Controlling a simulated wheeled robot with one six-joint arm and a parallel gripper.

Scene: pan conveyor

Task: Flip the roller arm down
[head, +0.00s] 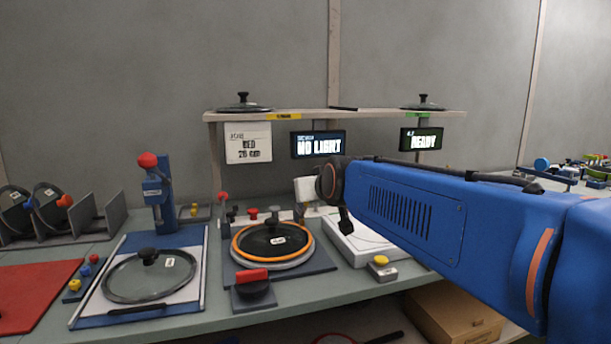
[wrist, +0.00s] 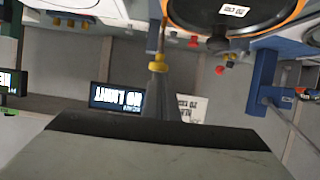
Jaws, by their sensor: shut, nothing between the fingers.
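The pan station holds a glass lid in an orange ring (head: 236,246), left of my gripper; the ring also shows at the top of the wrist view (wrist: 288,22). I cannot tell for certain which part is the roller arm. A red-tipped upright (head: 223,197) stands at the station's back left, and a pale block (head: 306,188) stands up at its back right. In the wrist view my gripper (wrist: 158,64) is shut and empty, close to a thin brass rod (wrist: 163,36) with a yellow part.
A white appliance (head: 362,243) and a yellow button (head: 380,261) lie under my arm. A blue press (head: 158,192) and a second glass lid (head: 150,278) are at left. A shelf (head: 300,115) with lids runs behind, above a NO LIGHT display (head: 318,145).

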